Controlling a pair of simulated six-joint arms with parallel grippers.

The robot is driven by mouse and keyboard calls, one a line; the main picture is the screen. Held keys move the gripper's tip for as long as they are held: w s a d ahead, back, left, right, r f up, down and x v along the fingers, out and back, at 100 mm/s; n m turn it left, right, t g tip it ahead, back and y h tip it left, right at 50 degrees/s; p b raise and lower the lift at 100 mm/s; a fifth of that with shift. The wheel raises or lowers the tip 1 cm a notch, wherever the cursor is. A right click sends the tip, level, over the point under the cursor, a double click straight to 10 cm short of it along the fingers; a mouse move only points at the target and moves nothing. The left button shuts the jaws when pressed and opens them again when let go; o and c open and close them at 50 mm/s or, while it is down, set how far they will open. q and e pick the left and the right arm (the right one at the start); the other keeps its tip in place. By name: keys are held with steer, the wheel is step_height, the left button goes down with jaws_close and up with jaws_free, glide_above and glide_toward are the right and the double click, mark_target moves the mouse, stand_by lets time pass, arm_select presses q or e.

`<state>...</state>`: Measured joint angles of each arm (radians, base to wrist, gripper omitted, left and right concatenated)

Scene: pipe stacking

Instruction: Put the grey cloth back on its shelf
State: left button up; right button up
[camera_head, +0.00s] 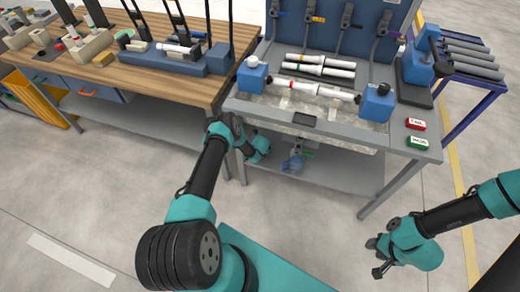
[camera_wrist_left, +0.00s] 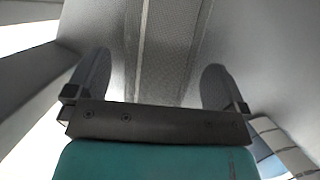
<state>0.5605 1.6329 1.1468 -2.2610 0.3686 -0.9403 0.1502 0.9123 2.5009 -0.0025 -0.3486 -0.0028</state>
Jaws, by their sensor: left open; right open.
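I cannot make out the grey cloth with certainty in either view. The lower shelf (camera_head: 340,172) under the grey test bench holds a small blue-grey item (camera_head: 293,164) with a green part beside it; I cannot tell what it is. My left gripper reaches in at the left end of the bench, below its top; its jaws are hidden in the head view. In the left wrist view the left gripper (camera_wrist_left: 155,90) has its fingers wide apart, with grey surfaces and nothing held between them. My right gripper (camera_head: 378,257) is open and empty above the floor at right.
White pipes (camera_head: 320,66) lie on the grey bench between blue clamps. A wooden workbench (camera_head: 75,70) stands at left, and a blue rack of grey pipes (camera_head: 470,55) at right. The floor before the bench is clear.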

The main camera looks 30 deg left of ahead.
arm_select(q)
steer(key=v, duration=1.1)
steer(key=shift+d, duration=0.1)
steer(key=s+d+r+n+g+h, duration=0.55)
steer(key=s+d+r+n, duration=0.45)
steer(key=s+d+n, duration=0.4)
steer(key=s+d+r+n+t, duration=0.2)
steer(key=s+d+r+n, duration=0.1)
steer(key=s+r+n, duration=0.9)
steer(key=shift+s+d+n+h, duration=0.2)
steer(key=shift+s+n+h, duration=0.25)
steer(key=shift+s+n, duration=1.5)
steer(key=shift+w+n+t, duration=0.25)
steer(key=shift+w+n, duration=0.2)
steer(key=shift+w, duration=0.05)
